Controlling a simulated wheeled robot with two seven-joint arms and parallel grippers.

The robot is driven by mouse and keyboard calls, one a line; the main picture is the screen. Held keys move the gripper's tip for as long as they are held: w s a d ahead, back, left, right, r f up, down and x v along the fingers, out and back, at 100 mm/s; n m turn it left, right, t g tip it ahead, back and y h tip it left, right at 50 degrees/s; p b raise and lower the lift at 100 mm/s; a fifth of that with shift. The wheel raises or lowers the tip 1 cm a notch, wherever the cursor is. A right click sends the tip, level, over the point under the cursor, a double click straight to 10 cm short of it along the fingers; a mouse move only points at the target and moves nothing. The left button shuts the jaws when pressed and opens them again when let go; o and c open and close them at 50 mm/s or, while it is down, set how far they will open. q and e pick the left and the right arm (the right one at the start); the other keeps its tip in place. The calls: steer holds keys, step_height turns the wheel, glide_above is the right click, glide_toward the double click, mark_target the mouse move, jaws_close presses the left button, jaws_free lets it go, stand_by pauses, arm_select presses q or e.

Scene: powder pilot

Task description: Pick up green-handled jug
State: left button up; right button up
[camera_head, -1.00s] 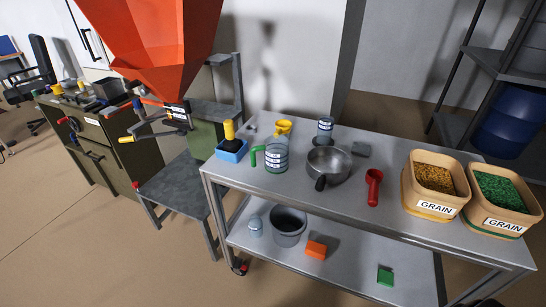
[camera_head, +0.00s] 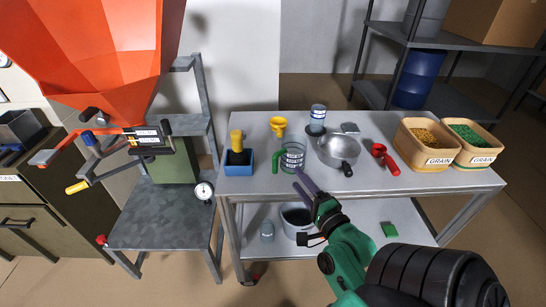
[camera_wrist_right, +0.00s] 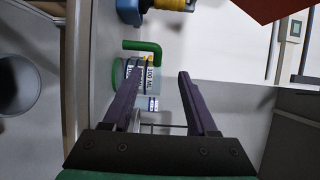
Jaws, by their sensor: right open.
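The green-handled jug (camera_head: 293,155) is a clear measuring jug standing upright on the metal table's top, its green handle pointing left. In the right wrist view the jug (camera_wrist_right: 150,76) shows beyond the fingertips, partly hidden behind the left finger, with its green handle and a "ML" label visible. My right gripper (camera_head: 300,179) is at the table's front edge, just in front of the jug. In its wrist view the gripper (camera_wrist_right: 161,71) has its two dark fingers apart with nothing held between them. I cannot tell whether a finger touches the jug. My left gripper is not in view.
A blue box (camera_head: 238,168) with a yellow-handled tool stands left of the jug. A yellow cup (camera_head: 278,125) and a labelled cylinder (camera_head: 317,116) are behind. A metal pan (camera_head: 339,150) and red scoop (camera_head: 386,160) stand right, then grain bins (camera_head: 424,160). A red hopper (camera_head: 95,55) hangs left.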

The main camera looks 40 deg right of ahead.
steer(key=p, duration=0.2)
glide_toward(282, 151)
steer(key=shift+x, duration=1.15)
steer(key=x, duration=0.2)
steer(key=p+x, duration=0.1)
steer(key=x, duration=0.5)
steer(key=shift+f, duration=0.35)
steer(key=shift+w+f, duration=0.15)
steer(key=shift+a, duration=0.1)
steer(key=shift+c, duration=1.3)
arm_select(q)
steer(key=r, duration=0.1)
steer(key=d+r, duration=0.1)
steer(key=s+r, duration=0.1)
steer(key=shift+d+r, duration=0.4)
arm_select(e)
jaws_close()
